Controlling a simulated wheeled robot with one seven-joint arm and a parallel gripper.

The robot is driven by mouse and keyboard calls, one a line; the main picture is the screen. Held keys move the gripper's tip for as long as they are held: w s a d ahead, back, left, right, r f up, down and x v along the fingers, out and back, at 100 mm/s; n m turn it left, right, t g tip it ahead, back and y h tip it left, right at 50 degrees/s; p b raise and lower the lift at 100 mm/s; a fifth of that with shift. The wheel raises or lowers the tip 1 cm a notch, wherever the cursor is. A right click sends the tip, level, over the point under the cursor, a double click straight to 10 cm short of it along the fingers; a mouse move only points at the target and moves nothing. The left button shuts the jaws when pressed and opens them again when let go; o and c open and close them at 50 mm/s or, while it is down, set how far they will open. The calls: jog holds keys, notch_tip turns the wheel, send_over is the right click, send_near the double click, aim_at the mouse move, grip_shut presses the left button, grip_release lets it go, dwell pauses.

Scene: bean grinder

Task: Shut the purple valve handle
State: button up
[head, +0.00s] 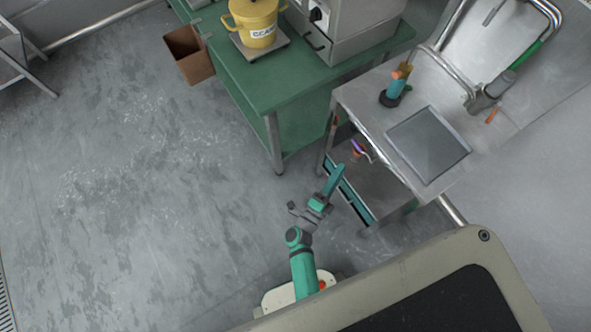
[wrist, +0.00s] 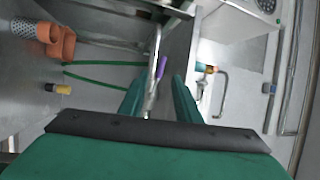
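The purple valve handle (head: 358,146) shows in the head view by the open front of the metal sink stand, under its top. In the wrist view the purple handle (wrist: 161,67) lies just beyond the gap between my fingers, beside a grey metal pipe. My gripper (head: 340,168) is just left of and below the handle in the head view. In the wrist view the two green fingers of my gripper (wrist: 158,85) stand apart with nothing seen held between them. Whether a finger touches the handle cannot be told.
A green table (head: 250,85) is behind left. The floor (head: 130,170) at left is clear.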

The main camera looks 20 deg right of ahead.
jog(key=s+a+r+n+t+y, duration=0.3)
jog(key=s+a+r+n+y, duration=0.1)
jog(key=a+n, duration=0.5)
jog(key=s+a+r+n+t+y, duration=0.3)
jog(key=s+a+r+n+y, duration=0.1)
jog(key=a+r+n+y, duration=0.2)
jog(key=shift+a+r+n+t+y, duration=0.25)
jog(key=shift+a+n+y, duration=0.55)
jog(key=shift+a+n, duration=0.85)
jog(key=shift+a+m, duration=0.2)
jog(key=shift+m, duration=0.05)
